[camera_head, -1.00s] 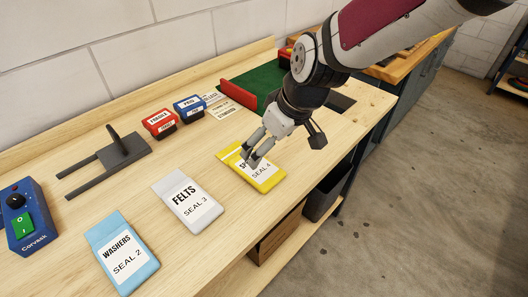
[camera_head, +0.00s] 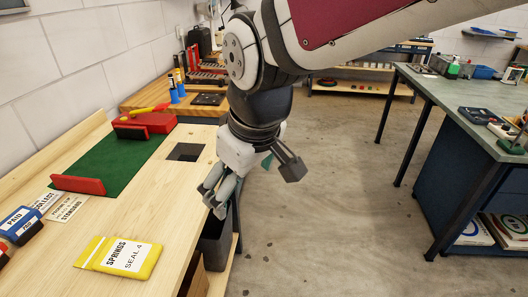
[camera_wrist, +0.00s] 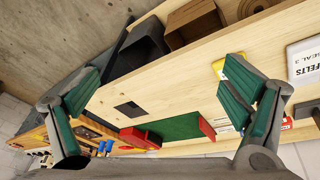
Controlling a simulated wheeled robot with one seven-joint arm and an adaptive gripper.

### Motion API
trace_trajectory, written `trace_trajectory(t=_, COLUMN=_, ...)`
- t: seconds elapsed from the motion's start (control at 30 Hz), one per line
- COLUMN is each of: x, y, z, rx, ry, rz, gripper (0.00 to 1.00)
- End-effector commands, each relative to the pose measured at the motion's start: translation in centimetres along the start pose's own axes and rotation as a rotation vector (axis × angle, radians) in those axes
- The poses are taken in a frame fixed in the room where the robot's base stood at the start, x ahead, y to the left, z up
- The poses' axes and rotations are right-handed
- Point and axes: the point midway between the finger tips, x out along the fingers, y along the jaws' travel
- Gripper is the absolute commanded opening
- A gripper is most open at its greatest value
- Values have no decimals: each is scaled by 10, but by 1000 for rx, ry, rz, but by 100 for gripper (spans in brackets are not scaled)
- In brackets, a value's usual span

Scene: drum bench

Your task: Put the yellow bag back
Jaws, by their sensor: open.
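The yellow bag (camera_head: 120,257), labelled SPRINGS SEAL 4, lies flat on the wooden bench near its front edge in the head view. A small part of it (camera_wrist: 219,68) shows in the wrist view, mostly hidden behind a finger. My gripper (camera_head: 215,203) is open and empty. It is to the right of the bag, over the bench's front edge, apart from the bag. In the wrist view my gripper (camera_wrist: 165,95) has its green-padded fingers spread wide.
A green mat (camera_head: 115,160) with a red block (camera_head: 78,184) lies behind the bag. A square hole (camera_head: 185,152) is in the bench top. A dark bin (camera_head: 215,245) stands below the edge. A grey-topped table (camera_head: 450,95) is at right, with open floor between.

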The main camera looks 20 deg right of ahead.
Motion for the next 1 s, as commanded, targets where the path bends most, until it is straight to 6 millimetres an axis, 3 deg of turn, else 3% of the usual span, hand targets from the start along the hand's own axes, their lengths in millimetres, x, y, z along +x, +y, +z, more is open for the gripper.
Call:
trace_trajectory(t=0.1, x=-30, y=25, z=51, rx=179, ry=-3, rz=54, gripper=93)
trace_trajectory(t=0.2, x=-47, y=34, z=92, rx=322, ry=-5, rz=79, gripper=93)
trace_trajectory(t=0.4, x=-62, y=37, z=148, rx=518, ry=-2, rz=95, gripper=93)
trace_trajectory(t=0.6, x=-65, y=36, z=165, rx=578, ry=-3, rz=94, gripper=93)
trace_trajectory(t=0.87, x=-66, y=36, z=164, rx=577, ry=-1, rz=95, gripper=93)
trace_trajectory(t=1.0, x=-81, y=36, z=161, rx=573, ry=19, rz=103, gripper=93)
